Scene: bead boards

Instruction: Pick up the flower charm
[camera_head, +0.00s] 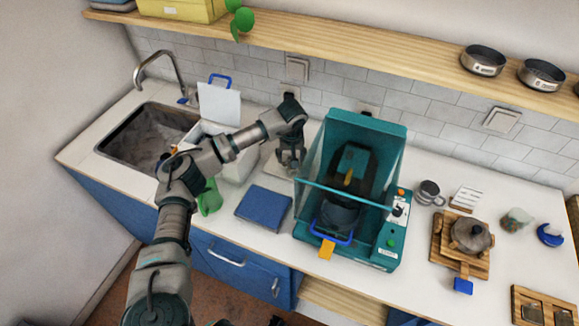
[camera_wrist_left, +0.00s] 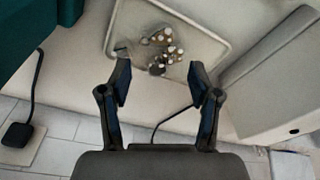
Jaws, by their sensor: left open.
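My left gripper (camera_head: 290,160) reaches down behind the blue mat, between the white bin and the teal machine. In the left wrist view, the left gripper (camera_wrist_left: 160,82) is open, with nothing between its fingers. A cluster of small white, gold and dark pieces (camera_wrist_left: 163,50) lies on a pale tray (camera_wrist_left: 222,42) just beyond the fingertips. I cannot tell which piece is the flower charm. A small greyish piece sits by the left fingertip, partly hidden. In the head view the gripper hides most of the tray (camera_head: 276,168). My right gripper is not in view.
The teal machine (camera_head: 395,235) stands close on the right of the gripper. A white bin (camera_head: 236,165) with its lid up stands on the left. A blue mat (camera_head: 264,206) lies in front. A dark cable (camera_wrist_left: 170,117) runs near the right finger.

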